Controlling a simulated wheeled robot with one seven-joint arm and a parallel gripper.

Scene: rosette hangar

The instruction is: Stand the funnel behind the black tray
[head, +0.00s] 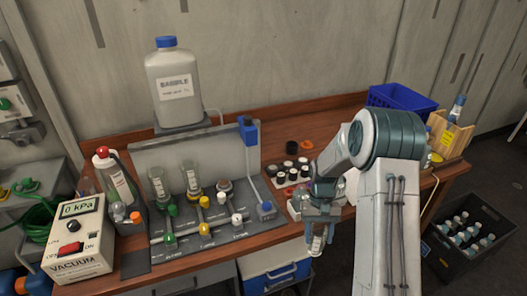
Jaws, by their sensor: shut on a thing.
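My gripper (318,242) is in front of the bench's front edge, pointing down. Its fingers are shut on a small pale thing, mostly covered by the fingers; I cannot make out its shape. No funnel shows clearly anywhere. A white thing (351,187) behind my arm is mostly hidden, and I cannot tell what it is. My arm covers part of the bench's right side.
The wooden bench (240,243) carries a grey rack (210,225) with tubes and colored valves, a vacuum gauge box (80,240), and a sample bottle (174,85) raised at the back. A blue crate (402,97) and a wooden caddy (452,136) stand right. A bottle crate (468,268) is on the floor.

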